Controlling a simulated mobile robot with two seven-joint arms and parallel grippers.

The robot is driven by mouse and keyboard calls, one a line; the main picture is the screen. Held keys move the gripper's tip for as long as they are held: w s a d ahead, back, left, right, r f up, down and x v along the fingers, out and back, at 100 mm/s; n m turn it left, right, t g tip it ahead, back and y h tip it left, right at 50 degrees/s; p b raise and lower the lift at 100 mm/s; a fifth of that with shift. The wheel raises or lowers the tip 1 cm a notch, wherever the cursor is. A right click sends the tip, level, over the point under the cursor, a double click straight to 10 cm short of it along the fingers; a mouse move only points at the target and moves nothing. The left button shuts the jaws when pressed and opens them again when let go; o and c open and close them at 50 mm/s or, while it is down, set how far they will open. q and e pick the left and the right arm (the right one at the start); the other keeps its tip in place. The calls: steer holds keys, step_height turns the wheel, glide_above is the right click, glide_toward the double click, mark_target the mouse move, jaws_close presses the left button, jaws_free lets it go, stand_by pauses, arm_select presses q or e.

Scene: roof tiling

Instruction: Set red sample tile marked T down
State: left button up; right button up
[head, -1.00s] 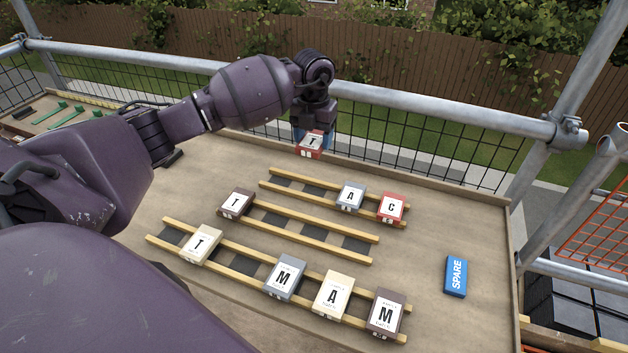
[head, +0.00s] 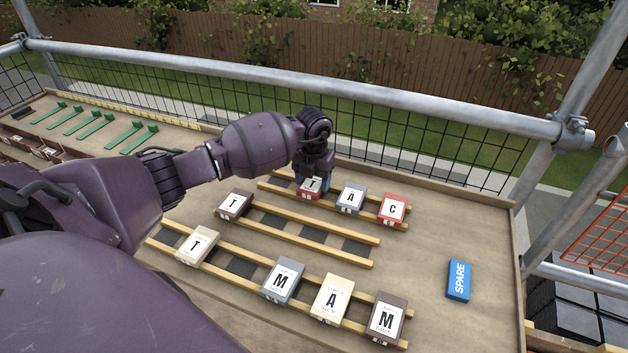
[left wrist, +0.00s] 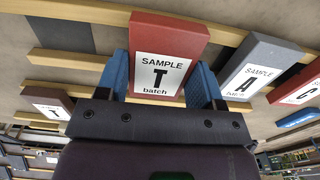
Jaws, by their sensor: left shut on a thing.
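The red sample tile marked T (head: 311,187) is between the blue fingers of my left gripper (head: 313,183), which is shut on it. In the head view it is at the back rail pair (head: 284,190), left of the grey tile A (head: 351,198) and the red tile C (head: 393,209). The left wrist view shows the red tile (left wrist: 168,38) lying across the wooden rails, with its label "SAMPLE T batch" clear of the fingers. I cannot tell whether it fully rests on the rails. My right gripper is not in view.
A brown tile T (head: 235,205) lies on the middle rails. The front rails hold a cream T (head: 197,246), a grey M (head: 283,280), a cream A (head: 331,299) and a brown M (head: 386,319). A blue SPARE block (head: 459,280) lies at the right, with bare board around it.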

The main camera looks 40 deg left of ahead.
mark_target(313, 182)
arm_select(q)
steer(key=shift+f, duration=0.4)
steer(key=o, duration=1)
step_height(313, 182, up, 13)
steer(key=shift+f+p, duration=0.1)
steer(key=shift+p, duration=0.55)
